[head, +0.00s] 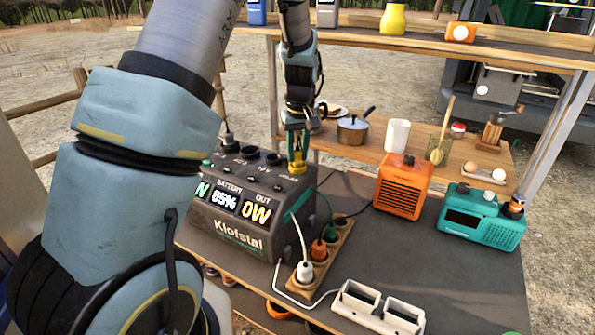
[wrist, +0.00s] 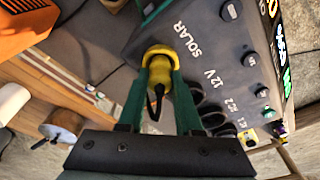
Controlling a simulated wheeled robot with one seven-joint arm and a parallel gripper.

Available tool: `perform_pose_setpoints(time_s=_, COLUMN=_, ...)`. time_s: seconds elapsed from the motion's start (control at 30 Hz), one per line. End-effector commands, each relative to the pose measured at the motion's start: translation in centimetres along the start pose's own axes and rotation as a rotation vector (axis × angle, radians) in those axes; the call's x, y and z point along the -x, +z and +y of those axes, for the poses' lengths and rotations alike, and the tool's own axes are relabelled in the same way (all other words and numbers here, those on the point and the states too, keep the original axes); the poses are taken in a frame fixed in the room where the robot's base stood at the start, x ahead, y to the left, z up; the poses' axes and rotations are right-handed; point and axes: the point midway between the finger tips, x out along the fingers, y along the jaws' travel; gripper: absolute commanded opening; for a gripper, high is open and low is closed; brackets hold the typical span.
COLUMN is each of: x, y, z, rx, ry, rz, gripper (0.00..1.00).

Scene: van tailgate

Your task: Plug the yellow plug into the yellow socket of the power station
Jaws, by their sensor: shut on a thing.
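The grey power station (head: 235,222) stands on the table with a lit front display. It also shows in the wrist view (wrist: 215,35), with a row of dark sockets (wrist: 212,118) along labels such as SOLAR and 12V. My gripper (head: 297,150) is upright over its right end, its green fingers shut on the yellow plug (head: 297,168). In the wrist view my gripper (wrist: 160,75) holds the plug (wrist: 160,52) beside the SOLAR label, its dark cord between the fingers. The plug's lower end meets the station's top in the picture.
A wooden power strip (head: 325,250) with several plugs stands right of the station, cables around it. An orange heater (head: 402,187) and a teal radio (head: 480,218) are further right. A pot (head: 353,130) stands behind.

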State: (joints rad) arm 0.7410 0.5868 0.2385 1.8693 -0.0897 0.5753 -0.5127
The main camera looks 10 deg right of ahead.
Motion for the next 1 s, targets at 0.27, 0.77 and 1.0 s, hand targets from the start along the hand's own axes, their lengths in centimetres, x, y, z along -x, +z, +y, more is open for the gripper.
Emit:
perform_pose_setpoints(time_s=0.27, x=-0.1, y=0.0, z=0.0, rx=0.000, ry=0.000, rz=0.000, gripper=0.00)
perform_pose_setpoints(time_s=0.77, x=-0.1, y=0.0, z=0.0, rx=0.000, ry=0.000, rz=0.001, gripper=0.68)
perform_pose_setpoints(time_s=1.0, x=1.1, y=-0.1, z=0.1, rx=-0.001, ry=0.002, rz=0.004, gripper=0.68)
